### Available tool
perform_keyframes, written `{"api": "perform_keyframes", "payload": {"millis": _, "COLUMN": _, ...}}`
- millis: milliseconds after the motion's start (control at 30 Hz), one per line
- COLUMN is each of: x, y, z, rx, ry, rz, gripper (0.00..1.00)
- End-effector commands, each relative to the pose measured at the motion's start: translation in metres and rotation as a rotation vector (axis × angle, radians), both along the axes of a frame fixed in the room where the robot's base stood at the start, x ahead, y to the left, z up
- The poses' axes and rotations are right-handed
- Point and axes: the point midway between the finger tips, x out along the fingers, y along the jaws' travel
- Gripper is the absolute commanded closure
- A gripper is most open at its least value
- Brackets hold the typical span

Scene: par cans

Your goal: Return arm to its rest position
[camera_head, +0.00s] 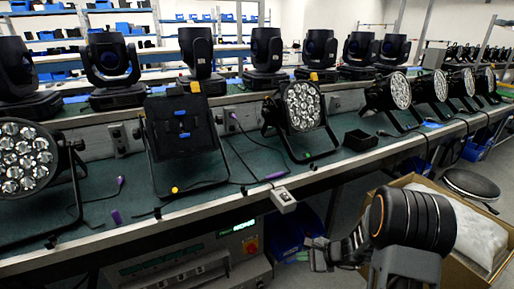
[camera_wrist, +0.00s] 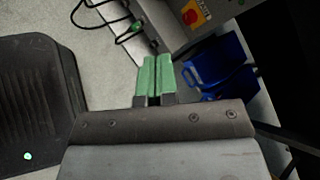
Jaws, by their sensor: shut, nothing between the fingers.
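My gripper is shut and empty; its two green fingertips (camera_wrist: 155,75) are pressed together in the wrist view. In the head view, my gripper (camera_head: 318,254) is low at the right of centre, in front of the workbench and below its top, and my dark wrist is beside it. The fingertips are hard to make out there. The fingers touch nothing that I can see. Below them is the pale floor (camera_wrist: 105,60).
Par cans, one of them (camera_head: 302,107) near the centre, line the green bench (camera_head: 235,160). Blue bins (camera_wrist: 222,68) are near the fingers. A cardboard box (camera_head: 404,181) with a white bag (camera_head: 482,240) and a round stool (camera_head: 470,184) stand at the right.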

Motion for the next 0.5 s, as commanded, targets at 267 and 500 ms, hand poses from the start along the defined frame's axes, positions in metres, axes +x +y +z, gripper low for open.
{"api": "perform_keyframes", "payload": {"millis": 267, "x": -0.075, "y": 0.031, "z": 0.214, "rx": -0.409, "ry": -0.249, "rz": 0.615, "gripper": 1.0}}
{"api": "perform_keyframes", "payload": {"millis": 500, "x": -0.128, "y": 0.016, "z": 0.325, "rx": -0.803, "ry": -0.414, "rz": 0.976, "gripper": 1.0}}
